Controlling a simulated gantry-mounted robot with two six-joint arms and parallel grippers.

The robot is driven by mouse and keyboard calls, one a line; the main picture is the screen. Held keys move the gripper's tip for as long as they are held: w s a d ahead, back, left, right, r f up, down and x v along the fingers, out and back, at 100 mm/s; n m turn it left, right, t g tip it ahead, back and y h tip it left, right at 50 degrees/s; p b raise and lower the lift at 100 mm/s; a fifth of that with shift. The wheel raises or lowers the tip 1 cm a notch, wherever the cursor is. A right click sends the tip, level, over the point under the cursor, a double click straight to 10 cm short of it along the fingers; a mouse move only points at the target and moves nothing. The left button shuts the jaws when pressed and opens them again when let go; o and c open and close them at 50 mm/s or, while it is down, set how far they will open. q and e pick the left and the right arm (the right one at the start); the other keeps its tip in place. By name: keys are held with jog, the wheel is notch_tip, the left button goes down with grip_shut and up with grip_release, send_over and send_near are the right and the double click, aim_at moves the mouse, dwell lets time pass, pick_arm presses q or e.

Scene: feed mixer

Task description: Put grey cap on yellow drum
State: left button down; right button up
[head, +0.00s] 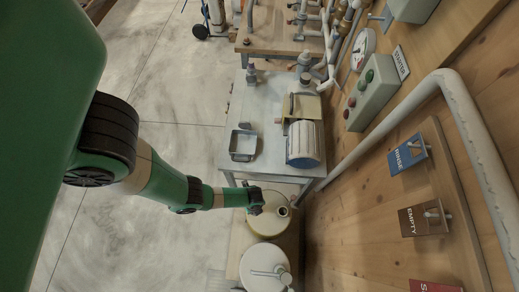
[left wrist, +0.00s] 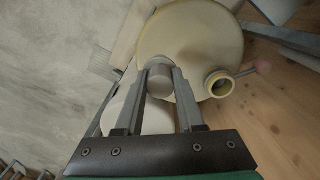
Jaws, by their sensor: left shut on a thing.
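The yellow drum (head: 264,227) stands on the floor below the table's front end, and its pale round top fills the upper middle of the left wrist view (left wrist: 195,38). Its open neck (head: 283,211) is at the right side of the top and shows as a yellow ring in the left wrist view (left wrist: 219,84). My left gripper (head: 257,204) is shut on the grey cap (left wrist: 160,80), a short grey cylinder between the fingertips. The cap appears over the drum top, to the left of the neck in the left wrist view; its height above the drum is unclear. My right gripper is out of view.
A white drum (head: 263,259) stands next to the yellow one. A grey table (head: 262,100) holds a square tray (head: 243,143) and a ribbed cylinder machine (head: 303,145). A wooden wall with a pipe (head: 392,128) and sign plates runs along the right.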

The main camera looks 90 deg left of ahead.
pick_arm(q)
jog(key=shift+w+a+f, duration=0.25)
jog(key=shift+a+f, duration=0.1)
jog(key=shift+f, duration=0.35)
jog(key=shift+w+a, duration=0.1)
jog(key=shift+w, duration=0.05)
jog(key=f+b, duration=0.2)
jog(key=b, duration=0.1)
jog(key=f+b, duration=0.1)
jog(key=f, duration=0.1)
jog(key=shift+w+a+f+b, duration=0.1)
jog(key=shift+w+a+b, duration=0.05)
jog(key=shift+a+b, duration=0.15)
jog(key=c, duration=0.5)
grip_release()
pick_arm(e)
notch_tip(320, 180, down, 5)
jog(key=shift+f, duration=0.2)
pick_arm(q)
jog(key=shift+r, duration=0.2)
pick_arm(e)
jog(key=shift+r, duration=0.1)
pick_arm(q)
notch_tip(320, 180, up, 12)
jog(key=p, duration=1.2)
jog(key=shift+r, duration=0.1)
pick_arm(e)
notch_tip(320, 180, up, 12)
